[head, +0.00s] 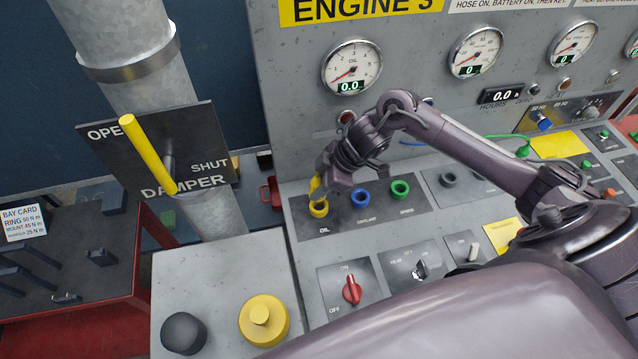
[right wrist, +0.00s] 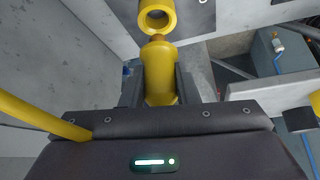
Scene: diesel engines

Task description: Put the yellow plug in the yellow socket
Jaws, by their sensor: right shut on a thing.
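The yellow plug (head: 314,188) is in my right gripper (head: 322,183), which is shut on it just above the yellow socket (head: 319,210), over the OIL label. In the right wrist view the yellow plug (right wrist: 160,78) sits between the two fingers, its brownish tip pointing at the round yellow socket (right wrist: 157,16). The tip is very close to the socket's rim; I cannot tell whether it touches. The socket's dark opening shows and the plug is outside it. A yellow cable (right wrist: 40,118) enters from the left in that view. My left gripper is not in view.
A blue socket (head: 361,198) and a green socket (head: 400,189) stand right of the yellow one. A red switch (head: 351,289) and a yellow button (head: 264,320) are nearer. The damper lever (head: 148,155) stands at left. Gauges line the panel behind.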

